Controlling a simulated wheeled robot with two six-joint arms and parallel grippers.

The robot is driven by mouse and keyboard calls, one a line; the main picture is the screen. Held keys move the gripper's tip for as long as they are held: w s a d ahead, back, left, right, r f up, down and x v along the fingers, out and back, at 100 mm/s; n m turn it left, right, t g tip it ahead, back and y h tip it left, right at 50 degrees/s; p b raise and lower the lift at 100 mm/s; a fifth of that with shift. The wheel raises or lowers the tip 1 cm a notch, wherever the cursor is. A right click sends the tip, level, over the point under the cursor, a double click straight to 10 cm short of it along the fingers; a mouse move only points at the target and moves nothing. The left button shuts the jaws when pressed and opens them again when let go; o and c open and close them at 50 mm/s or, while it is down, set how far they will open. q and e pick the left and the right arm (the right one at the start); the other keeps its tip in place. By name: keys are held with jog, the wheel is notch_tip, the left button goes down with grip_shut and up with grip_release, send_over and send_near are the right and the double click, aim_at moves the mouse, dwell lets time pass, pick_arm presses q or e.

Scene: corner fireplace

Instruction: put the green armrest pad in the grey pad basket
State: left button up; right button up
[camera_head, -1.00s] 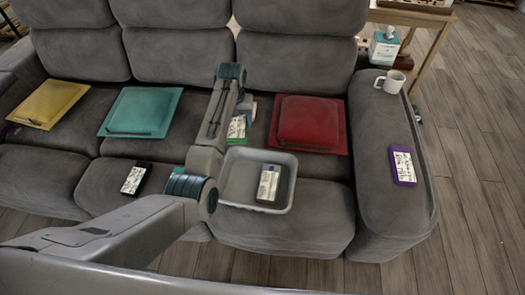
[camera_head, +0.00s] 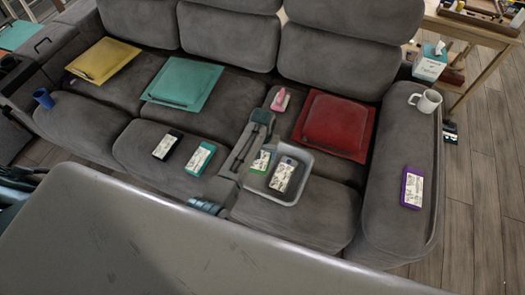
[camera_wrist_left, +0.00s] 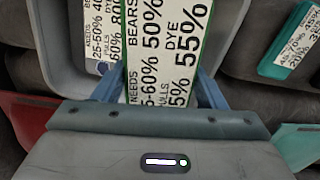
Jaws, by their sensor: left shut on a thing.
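The green armrest pad (camera_head: 262,160), a flat block with a white printed label and green edges, is held in my left gripper (camera_head: 265,150). In the left wrist view the pad (camera_wrist_left: 165,55) sits between the two blue fingers (camera_wrist_left: 160,90). The grey pad basket (camera_head: 292,200) is a shallow open tray on the right seat cushion. The pad is over the basket's left part; I cannot tell whether it touches the floor. A dark pad with a white label (camera_head: 287,175) lies in the basket beside it. My right gripper is not in view.
A red cushion (camera_head: 335,125) and a pink object (camera_head: 280,100) lie behind the basket. A black pad (camera_head: 167,145) and a teal pad (camera_head: 200,159) lie to its left. A purple pad (camera_head: 412,188) and a white mug (camera_head: 426,102) are on the right armrest.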

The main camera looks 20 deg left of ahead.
aim_at(273, 172)
pick_arm(q)
notch_tip(273, 172, down, 8)
jog(key=b, duration=0.6)
jog(key=shift+f, duration=0.5)
jog(key=o, duration=1.1)
jog(key=shift+c, duration=0.2)
